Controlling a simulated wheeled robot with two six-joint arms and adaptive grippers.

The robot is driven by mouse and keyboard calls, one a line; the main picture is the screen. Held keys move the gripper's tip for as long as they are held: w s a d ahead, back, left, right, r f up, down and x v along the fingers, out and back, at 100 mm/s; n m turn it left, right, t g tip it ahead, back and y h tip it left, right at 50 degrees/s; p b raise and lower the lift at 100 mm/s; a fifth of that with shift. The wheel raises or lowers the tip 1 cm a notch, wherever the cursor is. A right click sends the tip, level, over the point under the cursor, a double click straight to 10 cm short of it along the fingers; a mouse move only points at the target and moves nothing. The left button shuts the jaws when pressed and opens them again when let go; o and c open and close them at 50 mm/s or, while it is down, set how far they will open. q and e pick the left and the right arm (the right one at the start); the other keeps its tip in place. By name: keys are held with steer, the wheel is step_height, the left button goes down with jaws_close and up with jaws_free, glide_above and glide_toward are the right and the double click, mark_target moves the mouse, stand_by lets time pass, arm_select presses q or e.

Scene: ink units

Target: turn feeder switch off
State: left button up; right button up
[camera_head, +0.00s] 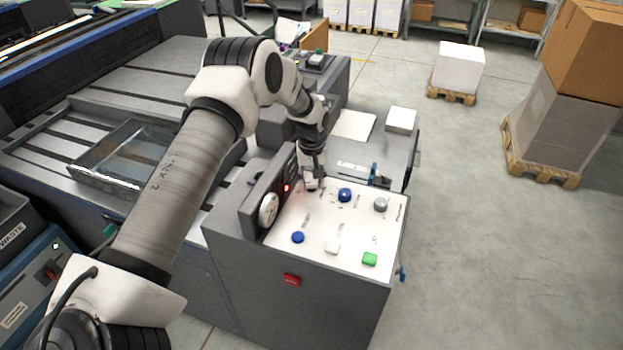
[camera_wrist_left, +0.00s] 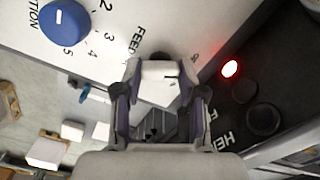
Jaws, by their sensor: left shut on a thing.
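A machine stands in the middle of the head view with a white control panel (camera_head: 325,225) on top. My left gripper (camera_head: 311,184) points down at the panel's far left part, beside the upright dark plate. In the left wrist view my left gripper (camera_wrist_left: 158,75) is closed in around the feeder switch, by the partly hidden "FEED" lettering. A dark part of the feeder switch (camera_wrist_left: 160,56) shows just beyond the fingertips; the rest is hidden, so its position cannot be read. A red lamp (camera_wrist_left: 230,68) is lit beside it. My right gripper is not in view.
Near the gripper are a blue knob (camera_head: 345,195), a grey knob (camera_head: 380,204), a second blue knob (camera_head: 298,237), a green button (camera_head: 370,259) and a round dial (camera_head: 268,209). A red button (camera_head: 292,280) is on the front.

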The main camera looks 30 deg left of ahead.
mark_target(312, 183)
arm_select(q)
steer(key=shift+n, duration=0.4)
steer(key=o, duration=1.1)
steer(key=shift+o, duration=0.2)
step_height(312, 183, up, 12)
